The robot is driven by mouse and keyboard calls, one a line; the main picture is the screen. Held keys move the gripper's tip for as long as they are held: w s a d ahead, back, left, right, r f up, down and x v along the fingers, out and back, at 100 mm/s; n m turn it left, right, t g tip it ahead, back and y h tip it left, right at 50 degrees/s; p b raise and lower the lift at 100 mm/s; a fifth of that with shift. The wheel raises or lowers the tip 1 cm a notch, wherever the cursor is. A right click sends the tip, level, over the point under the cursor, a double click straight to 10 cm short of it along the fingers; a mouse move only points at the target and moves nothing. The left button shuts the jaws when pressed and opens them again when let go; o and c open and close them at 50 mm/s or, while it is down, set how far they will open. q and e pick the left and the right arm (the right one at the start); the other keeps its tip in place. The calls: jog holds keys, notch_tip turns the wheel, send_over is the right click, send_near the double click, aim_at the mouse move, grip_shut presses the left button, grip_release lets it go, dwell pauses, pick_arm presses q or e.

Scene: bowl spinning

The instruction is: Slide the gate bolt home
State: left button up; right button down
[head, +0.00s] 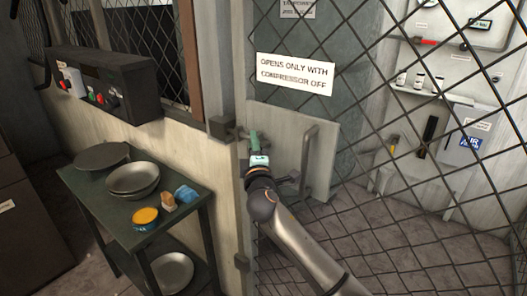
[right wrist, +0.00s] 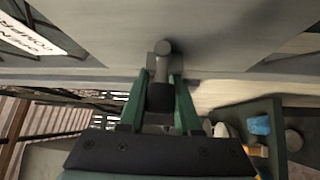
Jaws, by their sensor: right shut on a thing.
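The gate (head: 350,105) is a dark mesh frame with a pale plate (head: 290,135) at its lower left. The bolt lies at the gate's left edge, beside a dark block (head: 222,127) on the post. My right gripper (head: 254,137) is at the bolt, its green fingers hiding most of it in the head view. In the right wrist view, the bolt's grey round-ended handle (right wrist: 163,52) stands between the fingers (right wrist: 160,95), which are shut on it. I cannot tell how far the bolt enters the block. My left gripper is not in view.
A grey pull handle (head: 308,162) is on the plate, right of my right gripper. A dark green table (head: 88,190) at left carries metal bowls (head: 133,178), an orange-topped tin (head: 145,217) and a blue sponge-like item (head: 186,194). A switch box (head: 125,92) hangs above.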

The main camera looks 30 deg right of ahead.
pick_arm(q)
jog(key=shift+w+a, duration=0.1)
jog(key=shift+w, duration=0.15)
pick_arm(e)
jog(key=shift+w+a, duration=0.2)
jog(key=shift+w, duration=0.1)
jog(key=c, duration=0.6)
grip_release()
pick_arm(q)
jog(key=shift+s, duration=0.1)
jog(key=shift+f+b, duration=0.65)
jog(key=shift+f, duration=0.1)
pick_arm(e)
jog(key=v, duration=1.2)
jog(key=shift+s, duration=0.25)
jog(key=shift+f, duration=0.15)
